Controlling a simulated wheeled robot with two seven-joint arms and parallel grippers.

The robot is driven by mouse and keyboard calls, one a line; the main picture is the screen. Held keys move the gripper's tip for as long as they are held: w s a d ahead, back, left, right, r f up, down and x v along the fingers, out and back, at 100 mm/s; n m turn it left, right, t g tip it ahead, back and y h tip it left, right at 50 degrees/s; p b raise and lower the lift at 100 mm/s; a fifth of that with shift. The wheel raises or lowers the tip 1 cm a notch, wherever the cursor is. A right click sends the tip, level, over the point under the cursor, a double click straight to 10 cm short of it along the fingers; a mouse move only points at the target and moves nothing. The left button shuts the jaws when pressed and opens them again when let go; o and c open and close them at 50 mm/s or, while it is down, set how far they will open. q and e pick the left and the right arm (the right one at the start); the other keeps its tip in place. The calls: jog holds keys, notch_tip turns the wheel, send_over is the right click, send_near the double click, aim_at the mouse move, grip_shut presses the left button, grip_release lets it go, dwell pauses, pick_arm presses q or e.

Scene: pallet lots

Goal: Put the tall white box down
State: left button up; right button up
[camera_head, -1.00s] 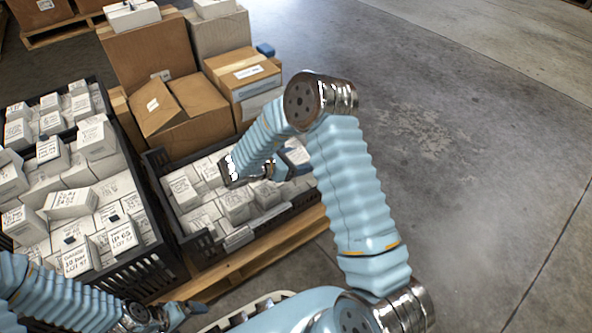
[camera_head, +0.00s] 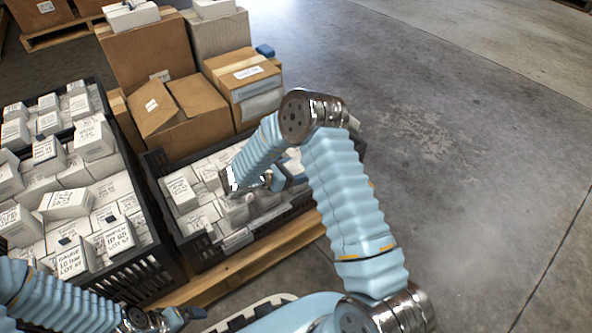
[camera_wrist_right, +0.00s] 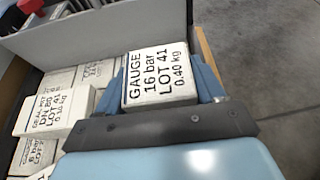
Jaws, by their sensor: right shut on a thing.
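My right gripper (camera_wrist_right: 160,82) is shut on a white box (camera_wrist_right: 158,75) labelled GAUGE 16 bar LOT 41, with a blue finger on each side of it. In the head view the right gripper (camera_head: 278,180) is over the right part of the dark crate (camera_head: 203,262); my wrist and forearm hide much of the box there. In the wrist view the box is close to the crate's grey wall (camera_wrist_right: 115,38). I cannot tell whether it touches the wall or anything beneath. My left gripper (camera_head: 182,317) is low at the bottom left, its jaws unclear.
Several white boxes (camera_head: 182,190) fill the crate's left part; a DN 20 box (camera_wrist_right: 55,112) lies left of the held one. A second dark crate (camera_head: 150,262) full of boxes stands left. Cardboard boxes (camera_head: 165,50) stand behind. Open floor (camera_head: 480,170) lies right.

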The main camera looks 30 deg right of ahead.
jog(key=shift+f, duration=0.25)
jog(key=o, duration=1.4)
jog(key=shift+c, duration=0.2)
jog(key=shift+r, duration=0.1)
jog(key=shift+a+r+p, duration=0.25)
jog(key=shift+r+p, duration=0.6)
jog(key=shift+r, duration=0.05)
jog(key=p+v, duration=0.1)
jog(key=v, duration=1)
jog(key=shift+s+a+f, duration=0.1)
jog(key=shift+a, duration=0.1)
